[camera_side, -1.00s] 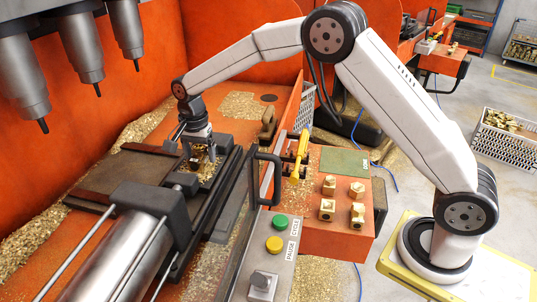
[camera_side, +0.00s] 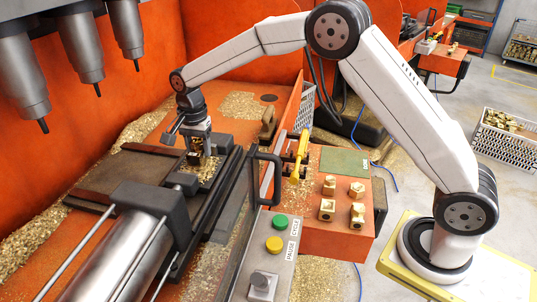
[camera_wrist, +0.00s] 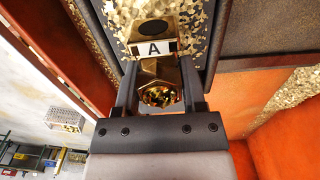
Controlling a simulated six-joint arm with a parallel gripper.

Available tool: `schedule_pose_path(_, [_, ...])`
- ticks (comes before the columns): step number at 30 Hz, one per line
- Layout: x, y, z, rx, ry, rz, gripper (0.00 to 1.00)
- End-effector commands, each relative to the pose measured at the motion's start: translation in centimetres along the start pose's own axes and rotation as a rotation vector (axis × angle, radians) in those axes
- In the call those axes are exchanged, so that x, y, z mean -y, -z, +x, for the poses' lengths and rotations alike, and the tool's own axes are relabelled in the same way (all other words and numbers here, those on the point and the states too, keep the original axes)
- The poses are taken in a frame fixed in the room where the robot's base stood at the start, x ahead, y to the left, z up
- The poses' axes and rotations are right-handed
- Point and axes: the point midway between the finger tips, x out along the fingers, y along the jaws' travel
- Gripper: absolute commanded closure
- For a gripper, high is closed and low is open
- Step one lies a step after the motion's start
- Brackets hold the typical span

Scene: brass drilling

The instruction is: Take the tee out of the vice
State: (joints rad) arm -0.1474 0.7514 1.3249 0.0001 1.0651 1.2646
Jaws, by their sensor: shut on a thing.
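My gripper (camera_side: 197,156) is over the vice, pointing down. In the wrist view its two dark fingers (camera_wrist: 158,90) are shut on the brass tee (camera_wrist: 158,72), one on each side of it. Gold chips show at the tee's near end. In the side view the tee is small and mostly hidden by the fingers. The vice (camera_side: 186,182) lies below, on the slide bed. I cannot tell whether the tee's lower end is clear of the jaws. A white label "A" (camera_wrist: 153,48) shows just beyond the tee.
Drill spindles (camera_side: 78,45) hang at upper left. A metal cylinder (camera_side: 120,255) lies in front of the vice. Several brass fittings (camera_side: 357,189) sit on the orange stand. Chips litter the bed.

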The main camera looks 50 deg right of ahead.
Motion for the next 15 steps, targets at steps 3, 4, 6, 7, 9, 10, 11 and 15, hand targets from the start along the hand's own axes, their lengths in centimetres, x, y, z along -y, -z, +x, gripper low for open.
schedule_pose_path(3, [0.1,0.0,-0.9,-0.002,0.004,0.000,1.00])
schedule_pose_path(4, [0.1,0.0,-1.1,-0.002,0.004,0.000,1.00])
schedule_pose_path(6, [0.1,0.1,-1.4,-0.002,0.005,0.000,1.00])
schedule_pose_path(7, [0.1,0.1,-1.6,-0.002,0.005,0.000,1.00])
schedule_pose_path(9, [0.1,0.0,-1.9,-0.002,0.004,0.000,1.00])
schedule_pose_path(10, [0.1,0.0,-2.1,-0.002,0.004,0.000,1.00])
schedule_pose_path(11, [0.1,0.0,-2.2,-0.001,0.003,0.000,1.00])
schedule_pose_path(15, [0.1,0.0,-3.0,-0.002,0.005,0.000,1.00])
